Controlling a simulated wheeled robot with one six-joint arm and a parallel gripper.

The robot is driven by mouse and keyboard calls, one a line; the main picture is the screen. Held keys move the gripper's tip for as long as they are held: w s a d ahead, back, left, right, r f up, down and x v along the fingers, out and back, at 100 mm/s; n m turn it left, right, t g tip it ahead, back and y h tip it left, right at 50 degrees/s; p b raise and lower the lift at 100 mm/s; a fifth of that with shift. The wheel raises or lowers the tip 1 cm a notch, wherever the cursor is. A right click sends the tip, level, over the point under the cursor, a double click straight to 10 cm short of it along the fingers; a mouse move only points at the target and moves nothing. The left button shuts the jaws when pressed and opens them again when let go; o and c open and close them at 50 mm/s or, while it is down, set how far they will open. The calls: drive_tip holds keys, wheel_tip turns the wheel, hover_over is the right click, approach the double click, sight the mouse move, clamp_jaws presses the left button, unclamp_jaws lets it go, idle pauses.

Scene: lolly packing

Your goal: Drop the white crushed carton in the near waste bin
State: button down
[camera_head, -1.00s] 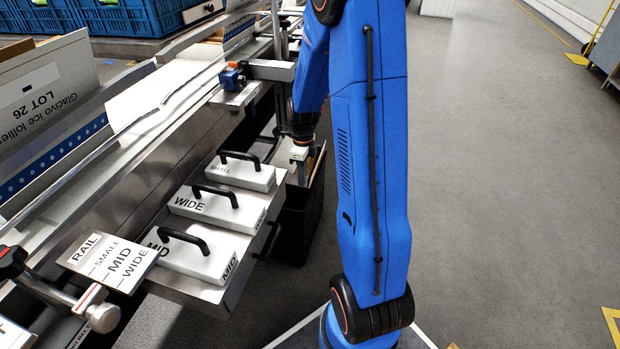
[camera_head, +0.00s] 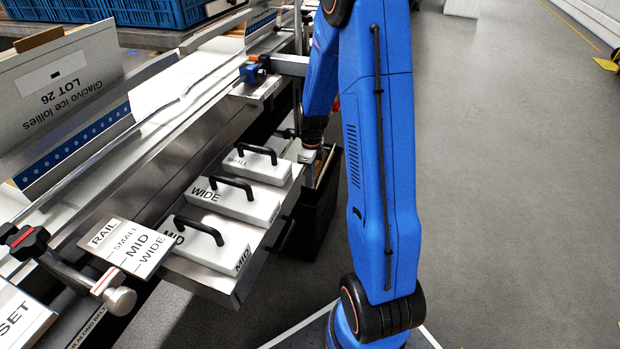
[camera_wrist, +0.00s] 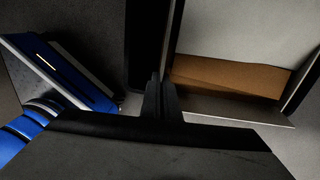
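In the head view my gripper (camera_head: 308,156) hangs beside the bench edge, at the mouth of a dark bin (camera_head: 312,212); my arm partly hides it. In the wrist view the dark fingers (camera_wrist: 161,98) are close together at the centre, with nothing clearly seen between them. To their right is a dark-walled opening (camera_wrist: 301,82) with a pale surface and a brown, cardboard-like strip (camera_wrist: 228,76) inside. I cannot make out the white crushed carton for certain in either view.
The bench beside the bin carries handled blocks marked SMALL (camera_head: 258,166), WIDE (camera_head: 232,199) and MID (camera_head: 200,243). A RAIL sign (camera_head: 127,246) and a knob (camera_head: 118,299) stick out at the near end. Open grey floor (camera_head: 510,200) lies to the right.

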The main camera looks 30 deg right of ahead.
drive_tip(key=c, duration=2.5)
unclamp_jaws()
drive_tip(key=o, duration=0.6)
drive_tip(key=shift+c, duration=0.2)
wheel_tip(320, 180, up, 17)
drive_tip(key=d, duration=0.1)
drive_tip(key=shift+w+d+r, duration=0.15)
drive_tip(key=shift+w, duration=0.3)
